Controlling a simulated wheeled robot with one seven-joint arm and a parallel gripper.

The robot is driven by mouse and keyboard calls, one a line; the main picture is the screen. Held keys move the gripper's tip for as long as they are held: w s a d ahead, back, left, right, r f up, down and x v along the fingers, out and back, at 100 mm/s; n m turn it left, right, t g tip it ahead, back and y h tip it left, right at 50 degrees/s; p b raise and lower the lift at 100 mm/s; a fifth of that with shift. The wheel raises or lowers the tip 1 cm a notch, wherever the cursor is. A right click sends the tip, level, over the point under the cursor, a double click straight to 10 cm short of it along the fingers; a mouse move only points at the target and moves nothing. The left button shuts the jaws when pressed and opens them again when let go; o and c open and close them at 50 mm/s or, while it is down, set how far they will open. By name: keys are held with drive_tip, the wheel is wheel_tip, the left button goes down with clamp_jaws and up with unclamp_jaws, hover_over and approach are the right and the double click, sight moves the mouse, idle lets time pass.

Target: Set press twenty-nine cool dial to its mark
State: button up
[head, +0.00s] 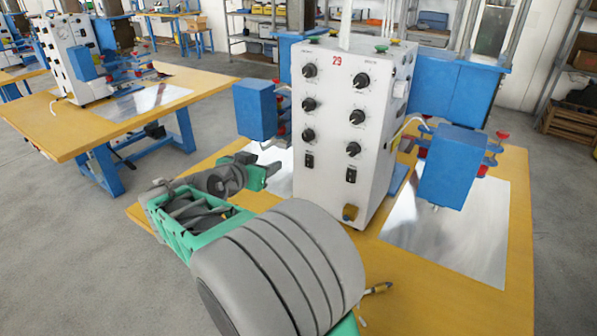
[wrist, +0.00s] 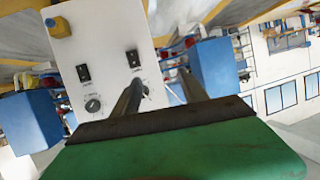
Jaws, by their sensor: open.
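Press twenty-nine (head: 335,190) is a white cabinet with a red "29" on its front panel, upright on a yellow table. The panel has two columns of black dials, such as the lower left dial (head: 308,135) and lower right dial (head: 353,149). The labels are too small to read, so I cannot tell which is the cool dial or see its mark. In the wrist view the panel appears upside down, with a dial (wrist: 93,104) left of my fingers and another (wrist: 146,91) partly behind one finger. My gripper (wrist: 160,76) is open and empty, facing the lower panel.
Two black switches (head: 309,161) (head: 351,175) and a yellow-brown block (head: 350,212) sit low on the panel. Blue press heads (head: 255,108) (head: 452,165) flank the cabinet. A metal sheet (head: 450,235) covers the table's right side. Another press table (head: 110,110) stands at left.

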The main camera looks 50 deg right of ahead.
sight(306, 137)
drive_tip(key=d+m+h, duration=0.1)
drive_tip(key=d, duration=0.3)
drive_tip(key=s+d+r+m+g+h, duration=0.1)
drive_tip(key=d+h, duration=0.1)
drive_tip(key=d, duration=0.2)
drive_tip(key=s+d+m+g+h, duration=0.1)
drive_tip(key=d, duration=0.4)
drive_tip(key=shift+s+r+h, duration=0.25)
drive_tip(key=shift+r+h, duration=0.05)
drive_tip(key=shift+r, duration=0.05)
drive_tip(key=shift+c, duration=0.4)
clamp_jaws()
drive_tip(key=shift+d, duration=0.1)
